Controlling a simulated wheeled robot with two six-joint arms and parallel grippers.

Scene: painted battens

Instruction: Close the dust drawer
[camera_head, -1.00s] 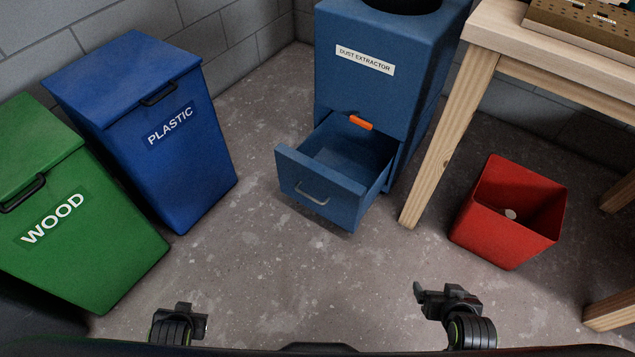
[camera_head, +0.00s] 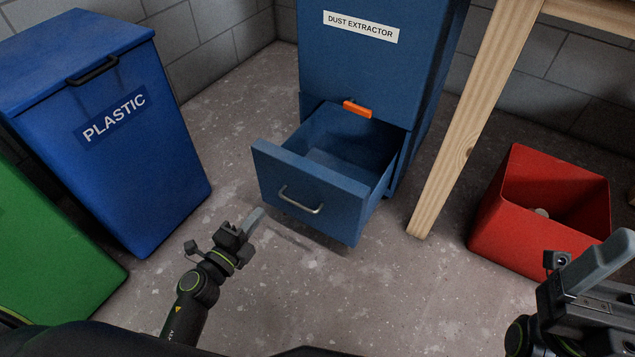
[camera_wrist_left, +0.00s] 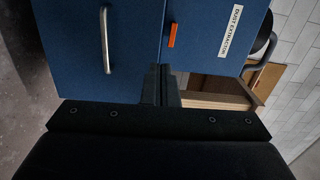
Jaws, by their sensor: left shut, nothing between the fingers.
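The dust drawer (camera_head: 310,190) is a blue box drawer with a silver bar handle (camera_head: 300,203). It is pulled well out of the blue dust extractor (camera_head: 365,70), and its visible inside looks empty. An orange latch (camera_head: 357,109) sits above the opening. My left gripper (camera_head: 254,219) is shut and empty, low in front of the drawer, apart from its left front corner. In the left wrist view the drawer front (camera_wrist_left: 75,45) lies ahead, left of my shut fingers (camera_wrist_left: 160,78). My right gripper (camera_head: 605,258) is at the lower right, away from the drawer; its finger gap cannot be made out.
A blue plastic bin (camera_head: 105,140) and a green bin (camera_head: 45,255) stand on the left. A wooden table leg (camera_head: 470,125) rises close to the right of the extractor. A red open bin (camera_head: 510,225) is at the right. The floor before the drawer is clear.

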